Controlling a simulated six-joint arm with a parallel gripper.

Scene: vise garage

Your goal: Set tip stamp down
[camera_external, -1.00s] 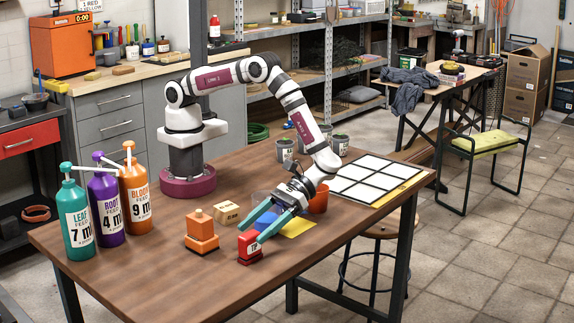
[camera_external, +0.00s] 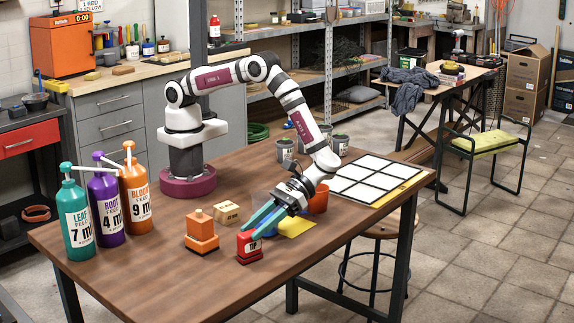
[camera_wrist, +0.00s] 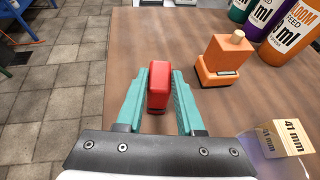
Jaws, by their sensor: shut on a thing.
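The red tip stamp (camera_external: 249,245) is at the front edge side of the wooden table (camera_external: 150,255), upright, with its label facing the outside camera. My gripper (camera_external: 247,229) has its two teal fingers on either side of the stamp's upper part. In the wrist view the red stamp (camera_wrist: 158,88) sits between the fingertips of my gripper (camera_wrist: 159,85), which are closed on it. The stamp's base appears at or very near the tabletop; I cannot tell whether it touches.
An orange stamp (camera_external: 201,231) stands left of the red one, with a wooden block (camera_external: 227,212) behind it. Feed bottles (camera_external: 135,200) stand at the left.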

